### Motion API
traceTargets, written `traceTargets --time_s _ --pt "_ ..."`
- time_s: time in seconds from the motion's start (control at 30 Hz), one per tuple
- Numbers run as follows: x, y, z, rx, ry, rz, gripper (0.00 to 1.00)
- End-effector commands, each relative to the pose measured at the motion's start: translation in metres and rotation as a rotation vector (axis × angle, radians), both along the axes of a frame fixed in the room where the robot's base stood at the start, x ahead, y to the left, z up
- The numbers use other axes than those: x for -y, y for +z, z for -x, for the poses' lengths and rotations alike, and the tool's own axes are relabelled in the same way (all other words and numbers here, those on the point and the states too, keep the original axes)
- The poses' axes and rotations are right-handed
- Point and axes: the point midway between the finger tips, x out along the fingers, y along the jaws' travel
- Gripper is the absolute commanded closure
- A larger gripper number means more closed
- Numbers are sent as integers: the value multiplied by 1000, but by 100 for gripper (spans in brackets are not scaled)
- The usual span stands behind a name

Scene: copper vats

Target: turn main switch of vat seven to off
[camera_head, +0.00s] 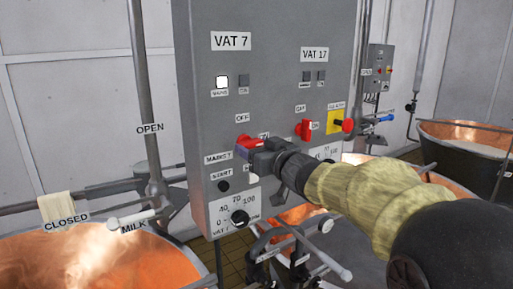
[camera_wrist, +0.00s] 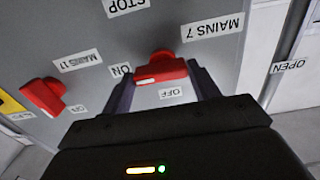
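The grey panel's left column is labelled VAT 7 (camera_head: 231,41). Its red main switch (camera_head: 250,142) is partly hidden by my gripper (camera_head: 264,153) in the head view. In the wrist view, which is upside down, this red switch (camera_wrist: 160,70) sits by the MAINS 7 label, with ON at its left and OFF below. Its handle lies crosswise there, with a pale mark toward the ON side. My gripper's fingers (camera_wrist: 162,84) stand apart at either side of the handle; contact is unclear. A lamp above the MAINS label (camera_head: 222,82) is white.
The red VAT 17 switch (camera_head: 305,129) is close at the right, beside a red knob on a yellow plate (camera_head: 342,124). Below are a black button (camera_head: 223,186) and a dial (camera_head: 239,217). Copper vats (camera_head: 90,262) and pipes stand around the panel.

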Motion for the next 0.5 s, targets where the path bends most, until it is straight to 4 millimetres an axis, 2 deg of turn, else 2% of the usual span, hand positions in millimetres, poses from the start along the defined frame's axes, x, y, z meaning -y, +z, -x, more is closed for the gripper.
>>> traceTargets --time_s 0.03,0.1,0.5 --pt "0 0 0 0 0 0 50" --pt "0 0 0 0 0 0 63" --pt "0 -1 0 25 0 36 63"
